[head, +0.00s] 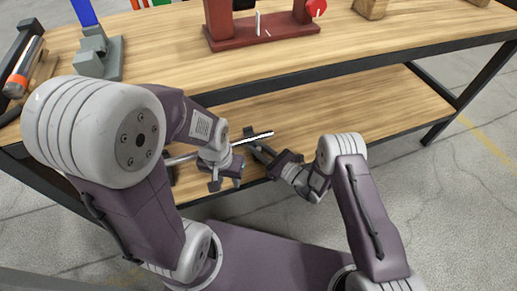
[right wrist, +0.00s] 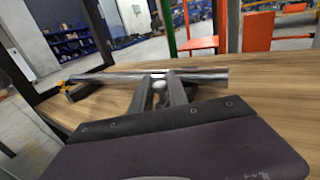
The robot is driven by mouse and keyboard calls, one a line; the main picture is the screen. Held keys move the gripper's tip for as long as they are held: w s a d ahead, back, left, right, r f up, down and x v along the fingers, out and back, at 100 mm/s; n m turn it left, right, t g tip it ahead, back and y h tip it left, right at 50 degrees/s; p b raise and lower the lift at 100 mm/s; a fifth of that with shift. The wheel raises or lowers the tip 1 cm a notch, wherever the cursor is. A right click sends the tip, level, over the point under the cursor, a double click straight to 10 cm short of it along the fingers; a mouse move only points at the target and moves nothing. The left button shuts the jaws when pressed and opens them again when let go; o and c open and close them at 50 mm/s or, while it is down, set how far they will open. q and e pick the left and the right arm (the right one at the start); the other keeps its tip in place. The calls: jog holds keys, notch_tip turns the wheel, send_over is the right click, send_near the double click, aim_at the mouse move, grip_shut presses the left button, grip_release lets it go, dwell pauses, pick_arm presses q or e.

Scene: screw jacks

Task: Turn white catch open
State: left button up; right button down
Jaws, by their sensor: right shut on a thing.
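A small upright white piece (head: 257,22), possibly the white catch, stands on the dark red stand (head: 262,38) at the back of the upper table, cut off by the top edge. My right gripper (head: 251,137) is low over the lower shelf, shut on a shiny metal rod (head: 258,137). The rod (right wrist: 205,76) lies across its fingers (right wrist: 162,82) in the right wrist view. My left gripper (head: 226,183) is in front of the rod, pointing down, its fingers apart with nothing seen between them. Both grippers are well away from the red stand.
A grey block with a blue post (head: 97,50) stands on the upper table (head: 165,50) at the left, near an orange-banded cylinder (head: 22,72). A red knob (head: 316,8) is on the stand's right. The lower shelf (head: 360,110) is mostly clear to the right.

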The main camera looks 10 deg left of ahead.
jog(key=n+g, duration=0.1)
jog(key=n+g+y+b, duration=0.1)
jog(key=shift+f+g, duration=0.25)
jog(key=shift+g, duration=0.15)
jog(key=n+g+b, duration=0.2)
jog(key=g+b, duration=0.1)
jog(key=n+g+b, duration=0.2)
jog(key=g+b, duration=0.1)
jog(key=n+g+b, duration=0.2)
jog(key=g+b, duration=0.1)
jog(key=shift+f+g+y, duration=0.25)
jog(key=shift+g+y, duration=0.05)
jog(key=shift+y, duration=0.1)
jog(key=shift+r+n+g+h+b, duration=0.2)
jog(key=shift+n+g+h+b, duration=0.1)
jog(key=shift+n+g+b, duration=0.45)
jog(key=shift+r+n+g+h+b, duration=0.15)
jog(key=shift+n+g+h+b, duration=0.15)
jog(key=shift+n+g+b, duration=0.45)
jog(key=shift+g, duration=0.3)
jog(key=shift+r, duration=0.1)
jog(key=c, duration=1.3)
grip_release()
